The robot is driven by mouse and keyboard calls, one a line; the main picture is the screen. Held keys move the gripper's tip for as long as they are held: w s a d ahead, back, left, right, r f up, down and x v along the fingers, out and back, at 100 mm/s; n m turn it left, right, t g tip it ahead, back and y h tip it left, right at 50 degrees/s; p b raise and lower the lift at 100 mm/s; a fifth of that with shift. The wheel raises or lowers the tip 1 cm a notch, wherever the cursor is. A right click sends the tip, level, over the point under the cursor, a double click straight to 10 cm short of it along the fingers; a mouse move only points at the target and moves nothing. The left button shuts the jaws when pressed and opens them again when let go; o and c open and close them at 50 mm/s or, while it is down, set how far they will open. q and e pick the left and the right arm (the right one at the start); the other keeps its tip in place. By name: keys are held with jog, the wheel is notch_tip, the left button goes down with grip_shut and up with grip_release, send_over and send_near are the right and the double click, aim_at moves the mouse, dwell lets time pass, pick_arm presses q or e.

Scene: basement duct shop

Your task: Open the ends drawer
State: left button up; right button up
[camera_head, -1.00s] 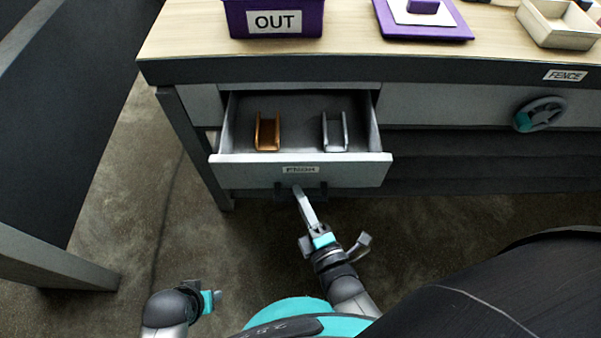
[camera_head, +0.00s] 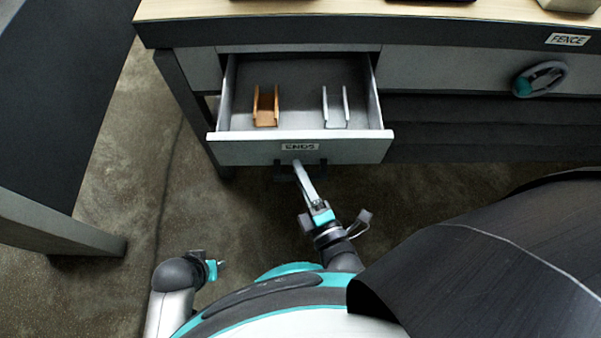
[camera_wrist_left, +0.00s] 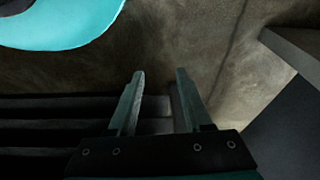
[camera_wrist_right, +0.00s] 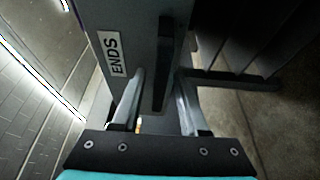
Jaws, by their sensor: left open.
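The ends drawer (camera_head: 345,150), a grey drawer labelled ENDS, stands well out from the bench. The label also shows in the right wrist view. A copper channel piece (camera_head: 266,108) and a silver channel piece (camera_head: 336,108) lie inside. My right gripper (camera_head: 299,165) is at the drawer's dark handle. In the right wrist view my right gripper (camera_wrist_right: 160,78) has its fingers spread on both sides of the handle (camera_wrist_right: 163,60), with gaps visible. My left gripper (camera_head: 216,268) is open and empty, low over the floor; its spread fingers show in the left wrist view (camera_wrist_left: 160,80).
A dark table (camera_head: 55,110) stands at left. Bare floor (camera_head: 170,200) lies between table and bench.

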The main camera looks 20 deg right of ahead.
dwell(0.4)
jog(key=shift+s, duration=0.4)
pick_arm(q)
jog(key=shift+s+a+f+p, duration=0.2)
jog(key=shift+s+f+p, duration=0.15)
jog(key=shift+f, duration=0.3)
jog(key=shift+s+a+f+p, duration=0.25)
jog(key=shift+s+f+p, duration=0.1)
jog(key=shift+f, duration=0.35)
jog(key=shift+s+a+f+p, duration=0.2)
jog(key=shift+s+f+p, duration=0.15)
jog(key=shift+f, duration=0.3)
pick_arm(e)
jog(key=s+d, duration=0.1)
jog(key=s, duration=1.3)
jog(key=shift+s+d, duration=0.2)
jog(key=shift+d, duration=0.15)
pick_arm(q)
jog(key=shift+w, duration=0.1)
